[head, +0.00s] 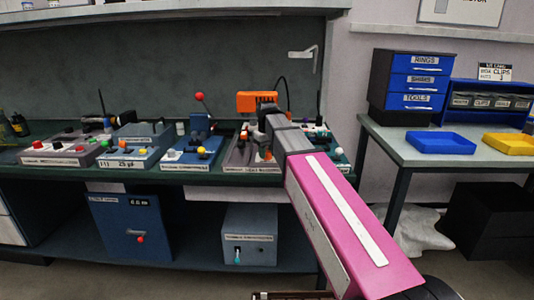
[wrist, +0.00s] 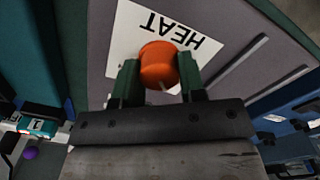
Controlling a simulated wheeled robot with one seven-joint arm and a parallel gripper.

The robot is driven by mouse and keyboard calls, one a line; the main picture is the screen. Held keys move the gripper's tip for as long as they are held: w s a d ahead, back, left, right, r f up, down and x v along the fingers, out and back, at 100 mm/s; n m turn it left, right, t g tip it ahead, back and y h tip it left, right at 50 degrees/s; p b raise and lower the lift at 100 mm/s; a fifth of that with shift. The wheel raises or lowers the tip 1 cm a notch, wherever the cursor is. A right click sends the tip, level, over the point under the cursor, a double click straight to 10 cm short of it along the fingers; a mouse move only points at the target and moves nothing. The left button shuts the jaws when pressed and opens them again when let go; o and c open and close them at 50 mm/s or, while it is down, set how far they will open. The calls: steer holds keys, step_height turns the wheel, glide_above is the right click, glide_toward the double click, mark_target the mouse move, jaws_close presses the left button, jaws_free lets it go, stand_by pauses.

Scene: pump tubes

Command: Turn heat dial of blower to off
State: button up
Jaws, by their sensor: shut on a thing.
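The heat dial (wrist: 158,62) is an orange round knob in the wrist view. It stands on a grey panel beside a white label (wrist: 185,40) reading HEAT, upside down in this view. My gripper (wrist: 158,72) has one dark green finger on each side of the dial and is shut on it. A small pale mark shows at the dial's lower edge. I cannot read any off marking. In the head view the grey blower unit (head: 240,152) sits on the bench, partly hidden behind my arm.
An orange boxy tool (head: 257,102) stands just behind my arm's end. Several control boxes, including a blue-grey one (head: 135,155), line the green bench to the left. A side table (head: 400,150) with blue drawers (head: 414,80) and trays stands at right.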

mark_target(267, 152)
steer(key=o, duration=0.9)
step_height(267, 152, up, 11)
steer(key=shift+f, duration=0.1)
stand_by(0.4)
